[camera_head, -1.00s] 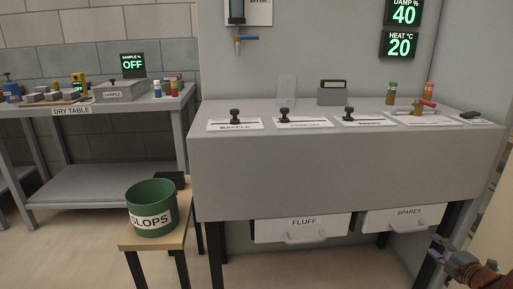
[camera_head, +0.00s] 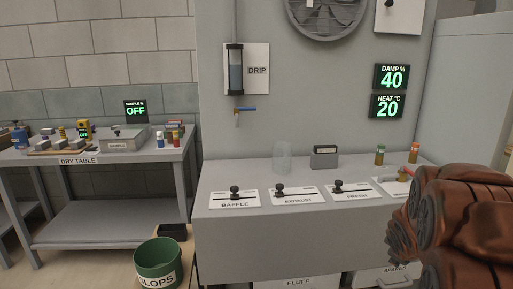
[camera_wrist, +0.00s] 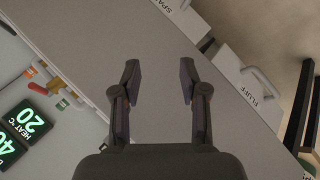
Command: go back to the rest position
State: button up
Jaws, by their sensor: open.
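My gripper (camera_wrist: 158,82) shows in the wrist view with its two dark fingers apart and nothing between them. It hangs over the grey bench front, with the bench's bare grey surface behind the fingers. In the head view my brown arm fills the lower right, in front of the right end of the bench (camera_head: 300,245). The gripper's fingers cannot be made out there.
The bench carries sliders labelled BAFFLE (camera_head: 235,198) and EXHAUST (camera_head: 294,195), a clear glass (camera_head: 283,158) and small bottles (camera_head: 379,155). A green SLOPS bucket (camera_head: 157,262) stands left of it. The FLUFF drawer (camera_wrist: 257,85) is below. The dry table (camera_head: 100,215) is at left.

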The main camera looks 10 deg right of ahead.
jog(key=s+a+r+m+g+y+p, duration=0.1)
jog(key=s+a+r+g+y+p, duration=0.1)
jog(key=s+a+r+p, duration=0.3)
jog(key=s+a+r+m+g+y+p, duration=0.1)
jog(key=s+a+r+p, duration=0.4)
jog(key=s+a, duration=0.7)
jog(key=s+a+r+m+g+y+p, duration=0.2)
jog(key=s+a, duration=0.7)
jog(key=a, duration=0.6)
notch_tip(320, 180, up, 5)
jog(key=m+g+p, duration=0.1)
jog(key=g+p, duration=0.1)
jog(key=p, duration=0.1)
jog(key=shift+s+a+g+y, duration=0.25)
jog(key=shift+s+g+y, duration=0.05)
jog(key=shift+a+f, duration=0.1)
